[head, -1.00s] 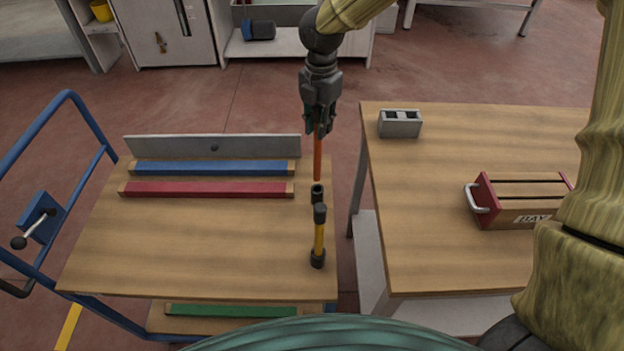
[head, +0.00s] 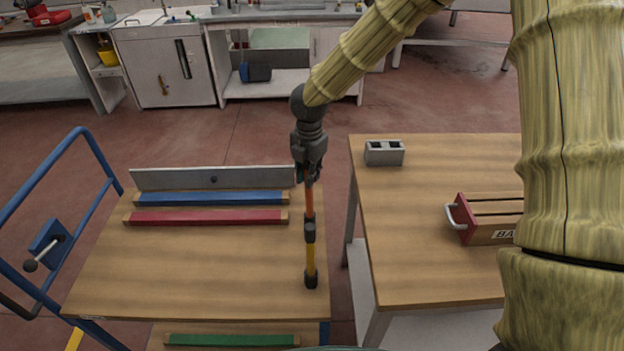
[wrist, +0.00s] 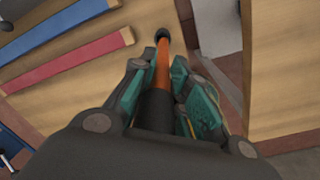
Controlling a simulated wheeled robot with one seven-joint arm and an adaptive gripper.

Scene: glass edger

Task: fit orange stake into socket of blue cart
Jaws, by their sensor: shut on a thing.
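The orange stake (head: 309,202) stands about upright in my gripper (head: 309,176), which is shut on its upper part. In the wrist view the orange stake (wrist: 162,68) runs from between the fingers (wrist: 170,95) to a dark round socket (wrist: 163,34) at the edge of the blue cart (head: 200,265). Its lower end meets the socket's mouth in that view; I cannot tell how deep it sits. In the head view this end is lined up behind the dark top of a yellow stake (head: 311,260), which stands in the nearer dark socket (head: 311,281).
Blue (head: 212,198) and red (head: 208,217) bars lie on the cart deck, before a grey upright board (head: 213,178). A wooden table (head: 430,240) on the right, across a narrow gap, bears a grey block (head: 384,153) and a red-ended crate (head: 485,218).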

